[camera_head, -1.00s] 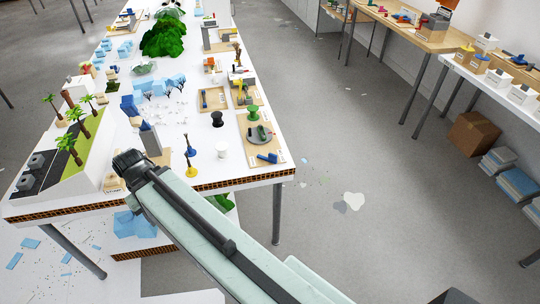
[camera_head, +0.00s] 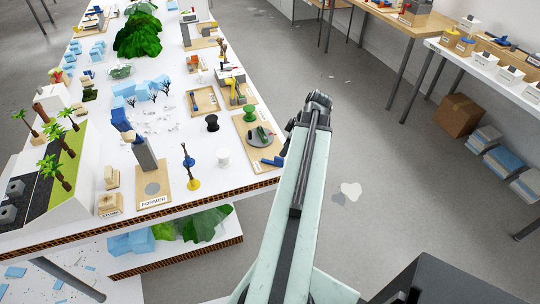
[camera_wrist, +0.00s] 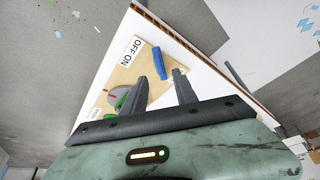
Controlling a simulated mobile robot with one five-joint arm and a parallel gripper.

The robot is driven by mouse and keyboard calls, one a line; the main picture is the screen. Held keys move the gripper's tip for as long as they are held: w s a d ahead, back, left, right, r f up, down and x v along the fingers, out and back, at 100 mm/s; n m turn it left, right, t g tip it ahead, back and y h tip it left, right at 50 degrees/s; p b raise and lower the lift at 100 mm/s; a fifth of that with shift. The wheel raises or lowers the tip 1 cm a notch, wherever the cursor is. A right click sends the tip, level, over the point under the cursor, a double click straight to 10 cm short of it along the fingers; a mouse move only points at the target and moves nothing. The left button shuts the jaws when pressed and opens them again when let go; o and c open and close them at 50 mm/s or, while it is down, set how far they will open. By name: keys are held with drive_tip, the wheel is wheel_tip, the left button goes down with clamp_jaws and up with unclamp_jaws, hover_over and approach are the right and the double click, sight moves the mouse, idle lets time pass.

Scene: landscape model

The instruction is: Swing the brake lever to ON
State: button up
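The brake lever (camera_wrist: 159,63) is a blue bar on a light wooden board (camera_wrist: 116,81) with an "OFF ON" label (camera_wrist: 132,52). In the wrist view it lies beyond my fingertips, close to the gap between them. In the head view the blue lever (camera_head: 272,161) is at the board's near right corner, by the table edge. My gripper (camera_wrist: 160,76) is open, with its two dark fingers apart and nothing between them. I cannot tell whether it touches the lever.
The same board carries a grey disc (camera_head: 259,137) with a green part on it. The white table (camera_head: 230,178) ends just right of the board, with open floor beyond.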

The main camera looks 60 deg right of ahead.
sight(279, 158)
drive_tip(key=b+x, duration=0.7)
drive_tip(key=x, duration=0.1)
drive_tip(key=shift+s+d, duration=0.1)
drive_tip(key=shift+r, duration=0.1)
clamp_jaws()
idle(1.3)
